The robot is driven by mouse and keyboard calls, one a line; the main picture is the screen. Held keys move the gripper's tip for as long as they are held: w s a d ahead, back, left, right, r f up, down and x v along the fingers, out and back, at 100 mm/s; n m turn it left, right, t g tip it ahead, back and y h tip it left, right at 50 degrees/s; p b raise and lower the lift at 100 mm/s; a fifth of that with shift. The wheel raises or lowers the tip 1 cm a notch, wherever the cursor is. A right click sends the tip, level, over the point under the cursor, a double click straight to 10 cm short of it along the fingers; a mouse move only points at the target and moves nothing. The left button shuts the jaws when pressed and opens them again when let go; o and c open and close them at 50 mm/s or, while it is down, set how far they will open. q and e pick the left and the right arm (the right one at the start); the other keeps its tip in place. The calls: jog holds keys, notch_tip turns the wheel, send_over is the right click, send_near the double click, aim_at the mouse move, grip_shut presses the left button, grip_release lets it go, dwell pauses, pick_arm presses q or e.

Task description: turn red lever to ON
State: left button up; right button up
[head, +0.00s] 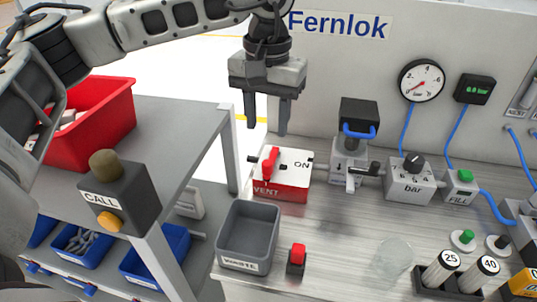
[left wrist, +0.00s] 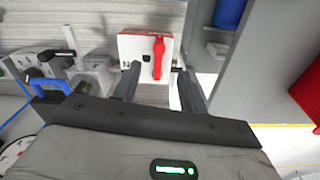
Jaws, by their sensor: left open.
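The red lever (head: 270,161) sits on top of a white and red box (head: 290,182) marked VENT and ON. The lever is at the VENT side, and the ON mark is to its right. In the left wrist view the red lever (left wrist: 158,58) shows just beyond my fingertips, on the white box top (left wrist: 133,47). My left gripper (head: 268,128) is open and empty, pointing down above and behind the box, apart from the lever. In the left wrist view its fingers (left wrist: 156,80) show on either side of the lever. My right gripper is not in view.
Right of the box stand a black-topped valve block (head: 352,150), a bar regulator (head: 408,182) and a pressure gauge (head: 421,81). In front are a grey bin (head: 248,232) and a small red-topped block (head: 297,258). A CALL post (head: 118,192) and red crate (head: 105,120) stand left.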

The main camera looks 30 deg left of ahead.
aim_at(267, 162)
pick_arm(q)
notch_tip(267, 162, down, 9)
jog(key=shift+f+p, duration=0.2)
jog(key=shift+p, duration=0.15)
jog(key=shift+w, duration=0.1)
grip_shut()
